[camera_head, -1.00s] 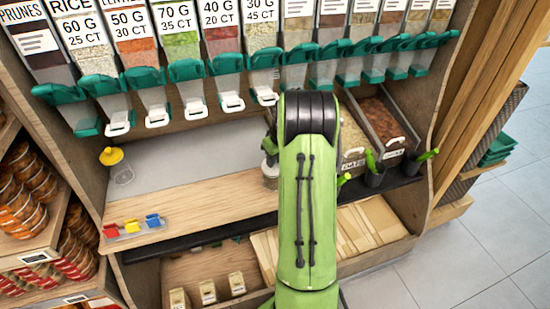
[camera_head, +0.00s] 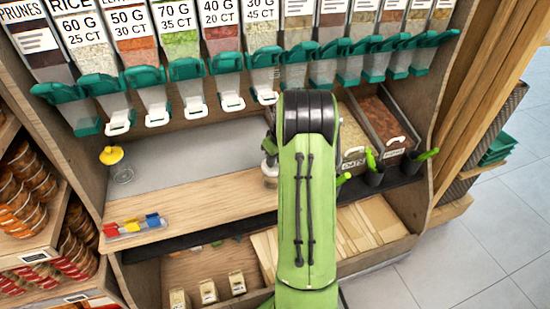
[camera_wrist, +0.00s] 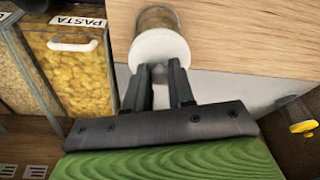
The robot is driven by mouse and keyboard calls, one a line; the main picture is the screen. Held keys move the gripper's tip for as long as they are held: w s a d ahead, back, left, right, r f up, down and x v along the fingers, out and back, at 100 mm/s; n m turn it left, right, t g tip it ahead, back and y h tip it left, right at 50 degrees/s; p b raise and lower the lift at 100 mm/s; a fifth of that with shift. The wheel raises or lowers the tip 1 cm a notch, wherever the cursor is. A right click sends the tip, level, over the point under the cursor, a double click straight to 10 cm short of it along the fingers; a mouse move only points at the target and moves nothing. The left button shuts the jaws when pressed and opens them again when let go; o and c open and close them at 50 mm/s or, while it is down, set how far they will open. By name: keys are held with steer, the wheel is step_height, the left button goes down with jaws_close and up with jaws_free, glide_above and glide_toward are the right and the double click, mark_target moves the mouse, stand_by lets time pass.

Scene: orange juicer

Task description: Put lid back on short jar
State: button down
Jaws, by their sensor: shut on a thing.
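In the wrist view, the short glass jar (camera_wrist: 156,18) stands on the wooden counter with brownish contents. A round white lid (camera_wrist: 160,47) covers its near end in this view. I cannot tell whether the lid sits fully on the rim or just over it. My gripper (camera_wrist: 160,75) is shut on the lid, its two dark fingers closed at the lid's near edge. In the head view, my green arm hides most of the jar and lid; only a small pale part shows at the arm's left side.
A glass vessel with a yellow top (camera_head: 112,156) stands on the grey counter at left. Coloured clips (camera_head: 135,225) lie at the front edge. Dispensers with green handles hang above. A pasta bin (camera_wrist: 75,75) is near my gripper. The middle counter is clear.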

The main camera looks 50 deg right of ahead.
steer(key=shift+c, duration=2)
jaws_free()
steer(key=shift+r, duration=0.1)
steer(key=shift+r+p, duration=2.75)
steer(key=shift+r, duration=0.7)
jaws_close()
steer(key=shift+f, duration=0.1)
